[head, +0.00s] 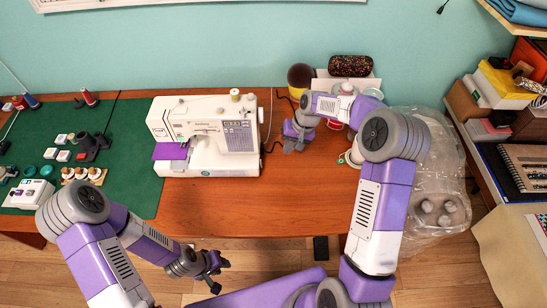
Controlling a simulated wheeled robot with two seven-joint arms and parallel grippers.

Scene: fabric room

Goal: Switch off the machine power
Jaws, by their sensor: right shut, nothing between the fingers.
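The white sewing machine (243,160) stands on the wooden table, with a purple piece (171,151) at its left end. Its power switch cannot be made out; the machine's right side is turned mostly out of view. My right gripper (294,149) is shut and empty, pointing down just right of the machine, apart from it. My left gripper (217,272) is low in front of the table, away from the machine, with its fingers apart and nothing between them.
A black cord (269,146) runs by the machine's right side, near my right gripper. A green mat (128,180) with spools and small items covers the table's left part. The wood (250,205) in front of the machine is clear. A clear plastic bag (440,180) lies at right.

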